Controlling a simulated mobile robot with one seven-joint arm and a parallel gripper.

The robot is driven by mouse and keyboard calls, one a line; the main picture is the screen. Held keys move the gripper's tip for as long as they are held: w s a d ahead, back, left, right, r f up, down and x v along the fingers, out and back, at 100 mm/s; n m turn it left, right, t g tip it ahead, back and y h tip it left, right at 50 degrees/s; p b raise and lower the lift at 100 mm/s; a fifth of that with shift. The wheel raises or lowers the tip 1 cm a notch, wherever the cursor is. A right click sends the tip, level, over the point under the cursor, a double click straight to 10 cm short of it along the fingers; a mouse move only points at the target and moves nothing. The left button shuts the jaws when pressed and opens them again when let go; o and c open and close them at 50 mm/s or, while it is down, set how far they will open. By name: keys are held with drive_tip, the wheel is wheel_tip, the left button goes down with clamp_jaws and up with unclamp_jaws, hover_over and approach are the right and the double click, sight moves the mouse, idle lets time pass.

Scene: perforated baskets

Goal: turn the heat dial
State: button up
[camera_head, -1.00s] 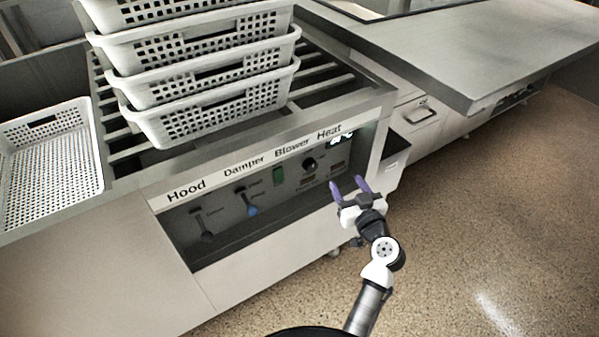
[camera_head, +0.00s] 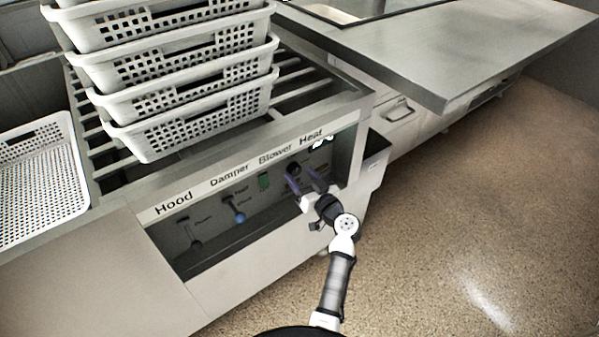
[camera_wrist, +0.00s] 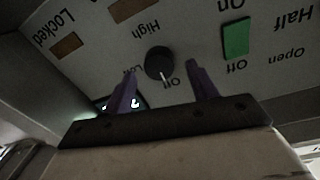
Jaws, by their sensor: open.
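The heat dial (camera_head: 293,168) is a round black knob on the recessed control panel, below the "Heat" label. In the wrist view the dial (camera_wrist: 159,63) has a pale pointer mark facing the gripper, toward the bottom of the picture. My gripper (camera_head: 305,182) is open, with purple fingers pointing at the panel just in front of the dial. In the wrist view the gripper (camera_wrist: 162,85) has one finger on each side of the dial's line. The dial sits slightly beyond the fingertips, and nothing is held. I cannot tell whether the fingers touch the panel.
A green blower switch (camera_head: 264,181) is left of the dial, also seen in the wrist view (camera_wrist: 236,39). The blue-tipped damper lever (camera_head: 238,212) and hood lever (camera_head: 192,238) are farther left. Stacked white baskets (camera_head: 190,125) stand above. A lit display (camera_head: 321,142) is at upper right.

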drive_tip(key=shift+x, duration=0.85)
drive_tip(key=shift+c, duration=0.5)
drive_tip(key=c, duration=0.9)
